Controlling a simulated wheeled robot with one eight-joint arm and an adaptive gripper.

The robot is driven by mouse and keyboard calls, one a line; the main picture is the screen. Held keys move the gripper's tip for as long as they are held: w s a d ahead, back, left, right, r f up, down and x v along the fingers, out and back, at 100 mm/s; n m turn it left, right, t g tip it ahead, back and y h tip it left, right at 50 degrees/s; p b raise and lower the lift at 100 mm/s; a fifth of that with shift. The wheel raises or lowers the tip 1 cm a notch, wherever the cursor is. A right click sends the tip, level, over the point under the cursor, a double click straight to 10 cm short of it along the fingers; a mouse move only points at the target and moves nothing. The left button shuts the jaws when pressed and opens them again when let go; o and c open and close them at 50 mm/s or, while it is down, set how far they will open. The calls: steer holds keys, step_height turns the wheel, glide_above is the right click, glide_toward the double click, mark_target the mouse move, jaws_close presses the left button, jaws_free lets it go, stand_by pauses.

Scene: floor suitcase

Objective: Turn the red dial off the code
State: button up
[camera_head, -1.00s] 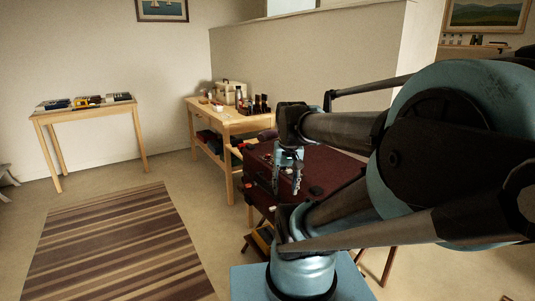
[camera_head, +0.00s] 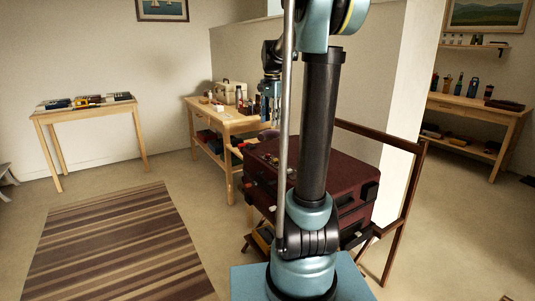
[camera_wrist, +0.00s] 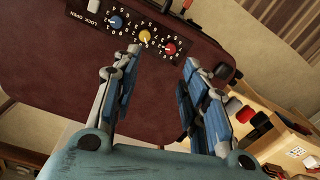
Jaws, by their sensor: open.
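The dark red suitcase (camera_head: 345,195) rests on a wooden stand, partly hidden behind my arm in the head view. Its lock panel shows in the wrist view, with a blue dial (camera_wrist: 115,22), a yellow dial (camera_wrist: 145,37) and the red dial (camera_wrist: 170,48), each ringed by white digits. A light slider (camera_wrist: 95,5) sits beside "LOCK OPEN" lettering. My gripper (camera_wrist: 163,57) is open and empty. In the wrist view the red dial appears between its two fingertips, nearer the right one. In the head view my gripper (camera_head: 270,112) is raised above the suitcase. The digit set on the red dial is unclear.
A wooden table (camera_head: 236,125) with bottles and a box stands behind the suitcase, to the left. The stand's upright frame (camera_head: 402,200) rises at the right. A striped rug (camera_head: 120,245) and another table (camera_head: 85,112) lie to the left, with free floor between.

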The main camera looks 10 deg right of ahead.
steer(key=w+m, duration=0.1)
steer(key=w, duration=0.3)
glide_toward(268, 156)
steer(key=f, duration=0.2)
steer(key=w+f, duration=0.1)
steer(key=f, duration=0.5)
steer(key=shift+w, duration=0.3)
jaws_close()
